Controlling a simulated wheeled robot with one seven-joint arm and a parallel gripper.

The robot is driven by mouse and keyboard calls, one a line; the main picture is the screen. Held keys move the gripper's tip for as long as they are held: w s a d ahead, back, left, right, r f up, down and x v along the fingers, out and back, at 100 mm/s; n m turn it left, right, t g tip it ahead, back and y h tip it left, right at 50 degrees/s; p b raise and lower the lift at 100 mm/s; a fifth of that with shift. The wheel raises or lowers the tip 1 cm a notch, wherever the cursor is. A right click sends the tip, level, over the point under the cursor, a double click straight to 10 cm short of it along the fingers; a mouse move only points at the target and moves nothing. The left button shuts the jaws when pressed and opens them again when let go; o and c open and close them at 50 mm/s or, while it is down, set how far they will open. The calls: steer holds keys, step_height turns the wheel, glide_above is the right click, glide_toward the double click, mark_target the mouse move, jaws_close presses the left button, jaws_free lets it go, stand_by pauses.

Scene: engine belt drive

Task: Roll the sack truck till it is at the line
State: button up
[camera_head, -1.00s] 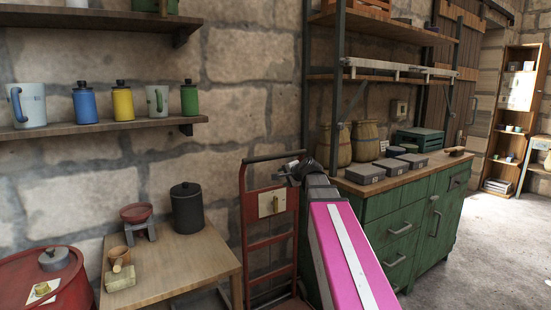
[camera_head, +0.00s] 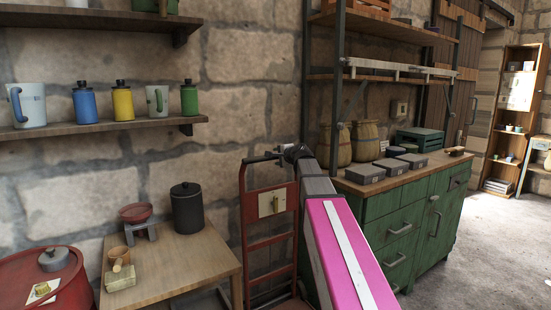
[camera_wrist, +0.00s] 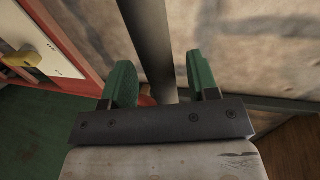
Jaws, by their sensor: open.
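The sack truck (camera_head: 270,243) has a red frame with a pale plate (camera_head: 272,202) and a dark top handle. It stands upright against the stone wall, between the wooden table and the green cabinet. My gripper (camera_wrist: 161,82) is at the right end of the handle, which my arm partly hides in the head view. In the wrist view, its two green fingers are apart, with the dark handle bar (camera_wrist: 150,42) running between them. They do not clearly press on it. No floor line is visible.
The wooden table (camera_head: 165,268) with a dark canister (camera_head: 187,208) is close on the truck's left. The green cabinet (camera_head: 408,240) is close on its right. Shelves (camera_head: 100,130) hang above left. Free grey floor (camera_head: 480,255) lies at the right.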

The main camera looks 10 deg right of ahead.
steer(key=x, duration=0.3)
